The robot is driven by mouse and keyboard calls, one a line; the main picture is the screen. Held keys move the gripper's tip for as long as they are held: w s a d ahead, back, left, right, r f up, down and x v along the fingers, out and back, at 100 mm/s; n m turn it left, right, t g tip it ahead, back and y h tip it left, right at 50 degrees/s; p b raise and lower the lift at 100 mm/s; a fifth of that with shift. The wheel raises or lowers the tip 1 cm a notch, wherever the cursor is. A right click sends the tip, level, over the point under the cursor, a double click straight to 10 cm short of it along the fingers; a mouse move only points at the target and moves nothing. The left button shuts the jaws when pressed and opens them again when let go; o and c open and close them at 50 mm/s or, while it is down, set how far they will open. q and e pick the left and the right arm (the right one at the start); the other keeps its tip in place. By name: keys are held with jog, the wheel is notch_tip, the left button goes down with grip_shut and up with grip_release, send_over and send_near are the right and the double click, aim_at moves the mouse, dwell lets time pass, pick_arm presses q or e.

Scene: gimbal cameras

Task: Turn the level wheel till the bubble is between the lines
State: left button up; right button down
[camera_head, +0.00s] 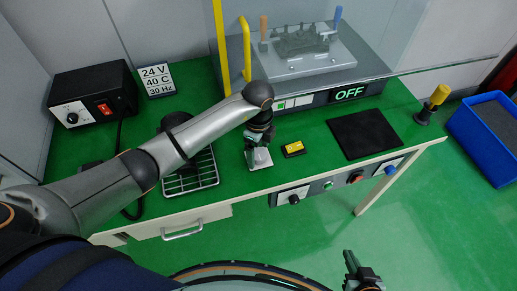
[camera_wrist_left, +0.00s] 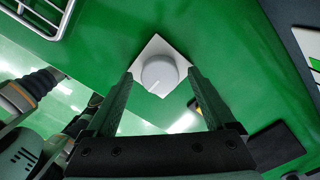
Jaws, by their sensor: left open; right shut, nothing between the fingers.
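The level wheel is a round white knob (camera_wrist_left: 160,73) with a pale mark on it, set on a white square plate (camera_wrist_left: 148,49). In the head view the plate (camera_head: 262,160) lies on the green bench, with the knob mostly hidden by my gripper. My left gripper (camera_head: 258,152) points down over it. In the left wrist view its open fingers (camera_wrist_left: 159,78) are on either side of the knob; I cannot tell whether they touch it. A small yellow-and-black block (camera_head: 293,149), perhaps the bubble level, lies right of the plate; its bubble is too small to read. My right gripper (camera_head: 363,276) is shut and empty, off the bench's front.
A wire rack (camera_head: 190,181) is left of the plate, a black mat (camera_head: 364,134) to the right. A glass-guarded machine with an OFF display (camera_head: 349,93) stands behind. A black power box (camera_head: 93,96) is at the left, a yellow-handled tool (camera_head: 439,95) at the far right.

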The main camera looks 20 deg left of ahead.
pick_arm(q)
jog(key=shift+c, duration=0.2)
jog(key=c, duration=1.3)
jog(key=shift+c, duration=0.2)
jog(key=shift+m, duration=0.3)
